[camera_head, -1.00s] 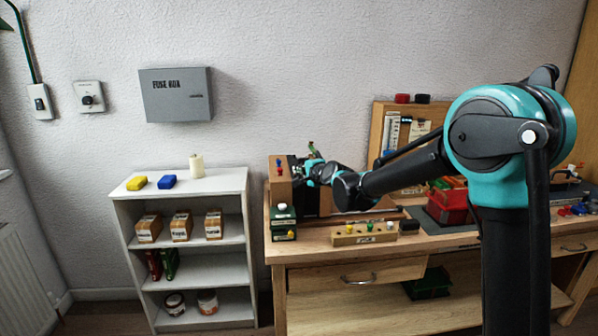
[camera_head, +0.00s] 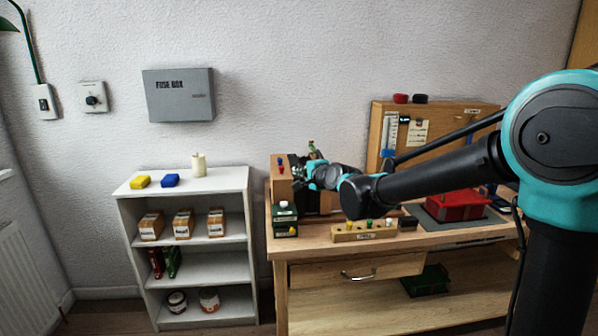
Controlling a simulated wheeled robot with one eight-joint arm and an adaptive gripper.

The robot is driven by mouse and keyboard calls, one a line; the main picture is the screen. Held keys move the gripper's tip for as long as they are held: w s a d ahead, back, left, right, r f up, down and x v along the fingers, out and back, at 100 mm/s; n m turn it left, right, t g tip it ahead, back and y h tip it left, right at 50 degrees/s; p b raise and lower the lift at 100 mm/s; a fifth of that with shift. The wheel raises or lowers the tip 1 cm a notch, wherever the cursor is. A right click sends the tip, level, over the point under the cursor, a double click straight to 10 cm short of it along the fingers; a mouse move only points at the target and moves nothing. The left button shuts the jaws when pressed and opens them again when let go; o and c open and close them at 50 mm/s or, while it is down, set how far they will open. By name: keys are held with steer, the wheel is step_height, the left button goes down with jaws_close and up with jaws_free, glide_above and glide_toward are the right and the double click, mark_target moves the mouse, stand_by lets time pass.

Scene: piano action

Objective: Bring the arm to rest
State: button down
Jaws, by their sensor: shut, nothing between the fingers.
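My arm reaches in from the right in the head view, its large teal joint at the right edge and its dark forearm running left over the workbench (camera_head: 300,248). My gripper (camera_head: 298,180) is at the far left end of the arm, above the left part of the bench, close to a wooden block with coloured pegs (camera_head: 280,182) and a dark upright unit. It is small and dark against dark things, and its fingers are partly hidden. It is shut with nothing seen in it. I cannot tell whether it touches anything.
A red bin (camera_head: 456,206) sits right, on a dark mat. A pegboard (camera_head: 470,118) stands behind. A white shelf (camera_head: 185,188) stands left; a fuse box (camera_head: 178,95) hangs above it.

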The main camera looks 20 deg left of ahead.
steer(key=s+d+f+n+h, duration=0.15)
steer(key=d+f, duration=0.25)
steer(key=d, duration=0.5)
steer(key=s+d+f+n+g+h, duration=0.1)
steer(key=s+d+f+h, duration=0.25)
steer(key=d, duration=0.65)
steer(key=s+d+f+n+h, duration=0.1)
steer(key=d+f+n, duration=0.1)
steer(key=d+f, duration=0.5)
steer(key=s+d+f+n+g+h, duration=0.2)
steer(key=s+d+f, duration=0.4)
steer(key=s+d, duration=0.4)
steer(key=s+d+f+n+g+h, duration=0.2)
steer(key=s+d+f, duration=0.4)
steer(key=s+d, duration=0.4)
steer(key=d+h, duration=0.1)
steer(key=d, duration=0.3)
steer(key=shift+d+g, duration=0.2)
steer(key=shift+g, duration=0.2)
